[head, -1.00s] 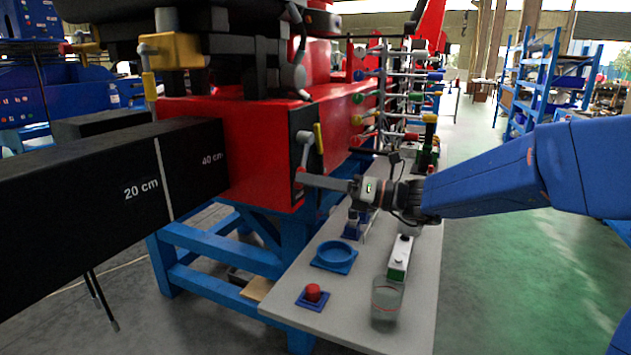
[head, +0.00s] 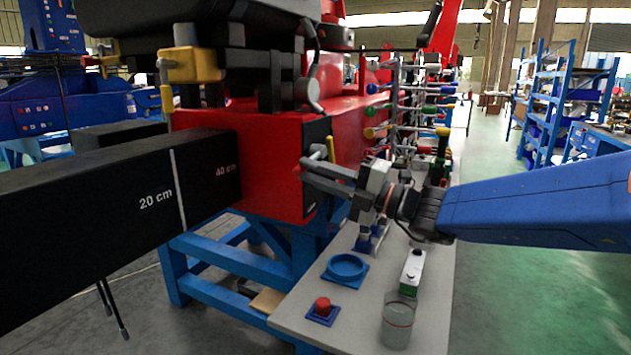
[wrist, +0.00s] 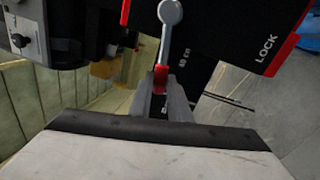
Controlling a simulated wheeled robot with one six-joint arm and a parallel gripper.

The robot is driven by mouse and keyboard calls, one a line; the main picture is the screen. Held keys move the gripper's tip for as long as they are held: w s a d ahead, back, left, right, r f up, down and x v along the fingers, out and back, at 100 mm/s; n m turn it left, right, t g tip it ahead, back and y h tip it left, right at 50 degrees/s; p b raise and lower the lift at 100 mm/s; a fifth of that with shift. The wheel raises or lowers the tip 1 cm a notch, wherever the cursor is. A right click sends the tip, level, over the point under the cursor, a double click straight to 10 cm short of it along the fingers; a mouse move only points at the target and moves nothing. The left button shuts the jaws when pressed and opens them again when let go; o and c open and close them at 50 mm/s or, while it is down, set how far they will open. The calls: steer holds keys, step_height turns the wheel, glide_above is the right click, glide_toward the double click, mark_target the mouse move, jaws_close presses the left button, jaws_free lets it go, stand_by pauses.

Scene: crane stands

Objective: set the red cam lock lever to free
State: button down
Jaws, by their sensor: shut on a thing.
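The cam lock lever shows in the wrist view as a grey arm with a round grey hub (wrist: 170,12) and a red grip (wrist: 160,78). My gripper (wrist: 160,100) is shut on the red grip, with a finger on each side. In the head view my gripper (head: 305,170) is at the black panel (head: 318,135) on the end of the red body, and the lever's grey hub (head: 317,150) shows just above the fingers. The red grip is hidden there by the fingers. The word LOCK (wrist: 266,48) is on the black panel in the wrist view.
A yellow handle (head: 331,148) stands close beside the lever. A long black beam (head: 100,200) juts out left. Below my arm, a grey table (head: 345,315) holds a blue ring (head: 347,266), a red button (head: 323,305) and a glass (head: 398,322). Coloured rods (head: 400,110) stand behind.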

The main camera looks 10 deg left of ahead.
steer(key=shift+r+m+t, duration=0.4)
steer(key=shift+r+m, duration=0.35)
steer(key=shift+m, duration=0.25)
steer(key=shift+r, duration=0.1)
steer(key=c, duration=1.6)
jaws_free()
steer(key=shift+c, duration=0.2)
steer(key=shift+d, duration=0.15)
steer(key=v, duration=1.7)
steer(key=shift+s+d, duration=0.15)
